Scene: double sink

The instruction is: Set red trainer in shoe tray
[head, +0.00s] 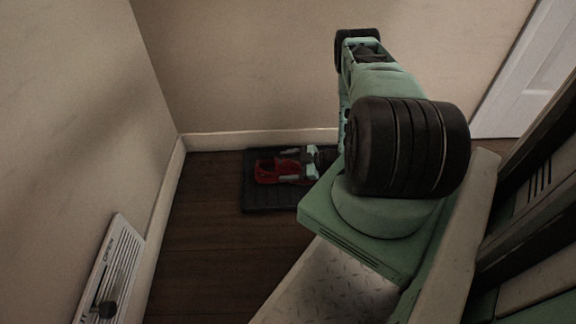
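The red trainer (267,171) lies over the dark shoe tray (262,205) on the floor by the back wall. It appears to rest inside the tray's rim, though its underside is hidden. My gripper (290,166) is low over the tray at the trainer's right end. Its two pale fingers are spread apart, one towards the wall and one towards the front, with part of the trainer between them. Whether either finger touches the trainer is too small to tell. My arm hides the tray's right part.
A white wall heater (112,268) with a dark knob is at lower left. Walls with a pale skirting board (250,138) close in behind and left of the tray. A white door (530,75) is at upper right. The wooden floor (205,250) in front of the tray is clear.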

